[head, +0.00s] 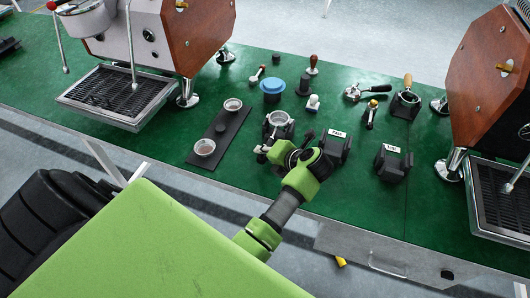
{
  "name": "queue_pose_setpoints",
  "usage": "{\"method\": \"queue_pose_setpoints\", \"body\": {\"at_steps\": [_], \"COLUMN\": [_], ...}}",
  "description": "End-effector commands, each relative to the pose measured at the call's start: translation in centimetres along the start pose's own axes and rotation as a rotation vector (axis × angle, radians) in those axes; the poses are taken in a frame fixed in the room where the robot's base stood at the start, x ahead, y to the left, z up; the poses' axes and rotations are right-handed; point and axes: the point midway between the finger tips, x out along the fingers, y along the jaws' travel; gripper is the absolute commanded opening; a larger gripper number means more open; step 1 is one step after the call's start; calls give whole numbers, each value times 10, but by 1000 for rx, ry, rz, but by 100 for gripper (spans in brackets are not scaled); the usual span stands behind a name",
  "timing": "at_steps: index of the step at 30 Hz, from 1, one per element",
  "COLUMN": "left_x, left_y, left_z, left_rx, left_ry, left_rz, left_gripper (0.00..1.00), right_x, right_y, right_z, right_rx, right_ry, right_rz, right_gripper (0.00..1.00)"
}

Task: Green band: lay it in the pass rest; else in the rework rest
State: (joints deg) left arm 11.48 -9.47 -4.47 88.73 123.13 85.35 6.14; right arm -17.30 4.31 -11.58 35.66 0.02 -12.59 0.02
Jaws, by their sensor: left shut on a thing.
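My left gripper (290,156) is over the green mat, just in front of a stand with a metal ring (278,119). It is shut on a dark and metal piece, which looks like a portafilter; the gripper hides most of it. I cannot make out a coloured band on it. Two black rests with white labels stand to the right: one (343,147) right beside the gripper, the other (392,167) farther right. My right gripper is not in view.
A dark tray (221,131) with two metal cups lies left of the gripper. A blue round piece (272,86), tampers (312,65) and portafilters (366,91) stand behind. Espresso machines stand at left (150,45) and right (490,85). The mat's front edge is close.

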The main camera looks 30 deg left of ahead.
Motion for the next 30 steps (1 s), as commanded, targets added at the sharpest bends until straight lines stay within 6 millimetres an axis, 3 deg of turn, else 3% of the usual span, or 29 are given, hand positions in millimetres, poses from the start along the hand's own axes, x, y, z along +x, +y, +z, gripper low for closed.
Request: {"method": "queue_pose_setpoints", "body": {"at_steps": [9,10,12,19,21,30], "left_x": [3,2,2,2,3,2], "left_y": [-2,-2,-2,-3,-5,-5], "left_z": [0,0,0,-1,-3,-2], "left_rx": [-3,-3,-3,-1,2,1], "left_ry": [-3,-3,-3,-1,3,2], "left_rz": [2,2,1,-1,-4,-4], "left_gripper": [0,29,41,41,52,52], "right_x": [2,2,2,2,2,2], "right_y": [-1,-1,-1,-1,-1,-1], "right_z": [0,0,0,0,0,0], "right_rx": [1,1,2,2,2,3], "right_ry": [-1,-1,0,-1,-1,-1], "right_rz": [-1,-1,-1,-1,-1,-1], "right_gripper": [40,40,40,40,40,40]}}
